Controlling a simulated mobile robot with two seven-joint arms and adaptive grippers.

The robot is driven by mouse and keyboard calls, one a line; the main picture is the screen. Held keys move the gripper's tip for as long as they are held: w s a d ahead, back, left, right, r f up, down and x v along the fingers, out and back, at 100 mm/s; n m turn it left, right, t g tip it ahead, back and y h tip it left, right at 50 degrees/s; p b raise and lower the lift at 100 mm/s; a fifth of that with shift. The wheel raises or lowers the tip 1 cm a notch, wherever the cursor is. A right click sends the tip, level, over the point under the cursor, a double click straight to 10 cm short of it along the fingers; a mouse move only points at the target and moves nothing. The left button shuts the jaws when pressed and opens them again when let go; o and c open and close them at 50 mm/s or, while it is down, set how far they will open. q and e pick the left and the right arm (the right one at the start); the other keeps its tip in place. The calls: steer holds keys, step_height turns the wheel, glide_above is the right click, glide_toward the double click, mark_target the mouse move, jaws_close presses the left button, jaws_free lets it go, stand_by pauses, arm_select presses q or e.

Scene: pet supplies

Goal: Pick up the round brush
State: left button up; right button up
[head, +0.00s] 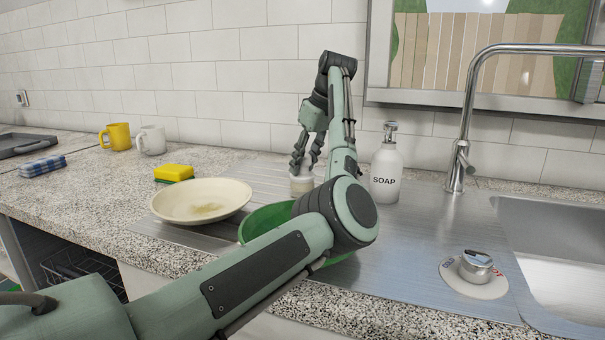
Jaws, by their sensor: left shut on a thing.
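My left gripper (305,170) points down over the metal drainboard, behind my own arm's elbow. It is shut on a small round whitish and beige thing (302,185), which looks like the round brush. Its bristles cannot be made out, and I cannot tell whether it touches the drainboard or is just above it. My right gripper is not in view.
A green bowl (258,224) is partly hidden by my left arm. A stained plate (190,204), yellow sponge (174,172) and two mugs (118,136) are to the left. A soap bottle (386,172), tap (464,130) and sink (560,245) are to the right.

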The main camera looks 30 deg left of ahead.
arm_select(q)
steer(key=shift+r, duration=0.1)
steer(key=shift+r, duration=0.45)
step_height(320, 180, up, 3)
steer(key=s+d+r+b, duration=0.1)
steer(key=s+r, duration=0.6)
steer(key=s, duration=0.4)
steer(key=shift+s, duration=0.35)
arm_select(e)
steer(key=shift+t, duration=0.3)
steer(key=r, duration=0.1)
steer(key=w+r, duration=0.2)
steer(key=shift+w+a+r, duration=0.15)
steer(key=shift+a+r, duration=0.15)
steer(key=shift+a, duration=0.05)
arm_select(q)
steer(key=shift+d, duration=0.1)
